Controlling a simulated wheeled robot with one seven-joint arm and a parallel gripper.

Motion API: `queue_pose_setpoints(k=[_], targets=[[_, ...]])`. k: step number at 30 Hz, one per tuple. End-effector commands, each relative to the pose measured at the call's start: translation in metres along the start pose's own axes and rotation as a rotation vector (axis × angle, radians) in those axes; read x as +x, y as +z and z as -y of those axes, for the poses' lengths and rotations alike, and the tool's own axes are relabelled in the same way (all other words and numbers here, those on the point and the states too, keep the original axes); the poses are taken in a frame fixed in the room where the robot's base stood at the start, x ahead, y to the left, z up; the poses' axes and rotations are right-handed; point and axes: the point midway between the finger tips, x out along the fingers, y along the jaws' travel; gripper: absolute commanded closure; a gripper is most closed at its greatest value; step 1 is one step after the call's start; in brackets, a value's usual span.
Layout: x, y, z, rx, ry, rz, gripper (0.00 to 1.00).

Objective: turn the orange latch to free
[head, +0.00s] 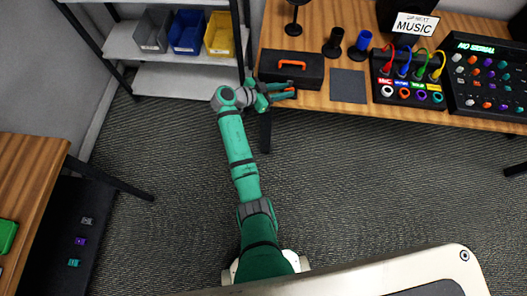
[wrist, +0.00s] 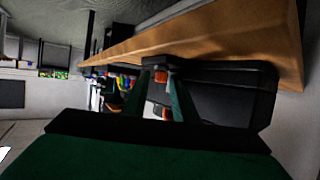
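A black case (head: 312,77) with an orange handle (head: 292,63) on top sits at the left end of the wooden table. In the wrist view the case (wrist: 232,92) fills the right side. A small orange piece, which looks like the latch (wrist: 161,78), shows between my fingers, and a second orange piece (wrist: 166,113) shows nearer the palm. My gripper (head: 284,91) is at the case's front side by the table edge, its fingers apart. In the wrist view the gripper (wrist: 162,72) has its fingertips on either side of the orange piece. Whether they touch it is unclear.
The table edge (wrist: 190,38) runs close along my fingers. Right of the case lie a dark mat (head: 348,86) and a panel with coloured cables (head: 410,85). A shelf with grey, blue and yellow bins (head: 187,30) stands left. The floor in front is clear.

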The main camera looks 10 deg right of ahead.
Motion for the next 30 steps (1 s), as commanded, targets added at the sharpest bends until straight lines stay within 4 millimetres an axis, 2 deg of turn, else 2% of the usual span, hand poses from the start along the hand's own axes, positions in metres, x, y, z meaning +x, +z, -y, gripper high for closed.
queue_pose_setpoints(k=[21,30], targets=[[0.004,-0.001,-0.016,-0.214,-0.521,0.001,0.72],[0.007,-0.004,-0.019,-0.277,-0.676,-0.002,0.72]])
